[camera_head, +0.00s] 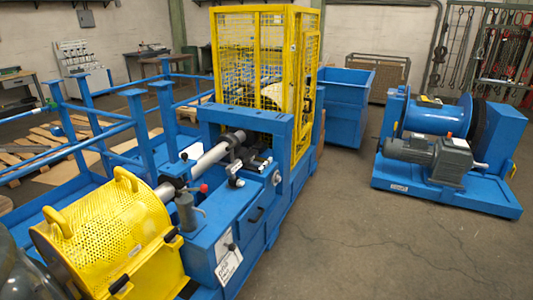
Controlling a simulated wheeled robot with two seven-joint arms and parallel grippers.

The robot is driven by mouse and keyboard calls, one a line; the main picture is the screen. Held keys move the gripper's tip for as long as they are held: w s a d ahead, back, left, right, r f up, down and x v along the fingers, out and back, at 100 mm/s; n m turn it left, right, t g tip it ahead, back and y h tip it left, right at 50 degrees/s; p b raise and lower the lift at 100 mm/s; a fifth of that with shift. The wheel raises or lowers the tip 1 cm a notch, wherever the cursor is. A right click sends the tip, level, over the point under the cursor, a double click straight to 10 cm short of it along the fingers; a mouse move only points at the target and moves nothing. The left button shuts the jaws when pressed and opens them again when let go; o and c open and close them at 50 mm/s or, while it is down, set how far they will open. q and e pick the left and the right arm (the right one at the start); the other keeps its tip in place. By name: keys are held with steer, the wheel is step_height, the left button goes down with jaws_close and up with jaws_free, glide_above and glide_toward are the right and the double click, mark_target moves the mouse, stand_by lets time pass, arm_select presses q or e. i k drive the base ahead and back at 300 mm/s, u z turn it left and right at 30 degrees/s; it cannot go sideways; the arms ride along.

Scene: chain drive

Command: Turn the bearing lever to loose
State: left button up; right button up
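A blue machine frame (235,205) carries a grey shaft (208,160) that runs from the yellow perforated guard up to a dark bearing block. A short lever with a red knob (203,188) stands beside a grey upright cylinder (186,212), just below the shaft. I cannot tell which of these is the bearing lever, and no loose or tight marking can be read. Neither of my grippers can be made out in the head view.
The yellow perforated guard (120,215) fills the lower left. A yellow mesh cage (265,75) stands behind the frame. A blue motor-and-drum unit (445,150) stands at right. Blue rails and wooden pallets are at left. The grey floor at right of the machine is clear.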

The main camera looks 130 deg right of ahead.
mark_target(241, 155)
steer(key=z, duration=4.05)
steer(key=i, duration=1.1)
steer(key=z, duration=1)
steer(key=k, duration=1.3)
steer(key=z, duration=0.9)
steer(key=i, duration=1.45)
steer(key=u, duration=0.65)
steer(key=i, duration=2.05)
steer(key=u, duration=1.8)
steer(key=i, duration=1.05)
steer(key=u, duration=1.05)
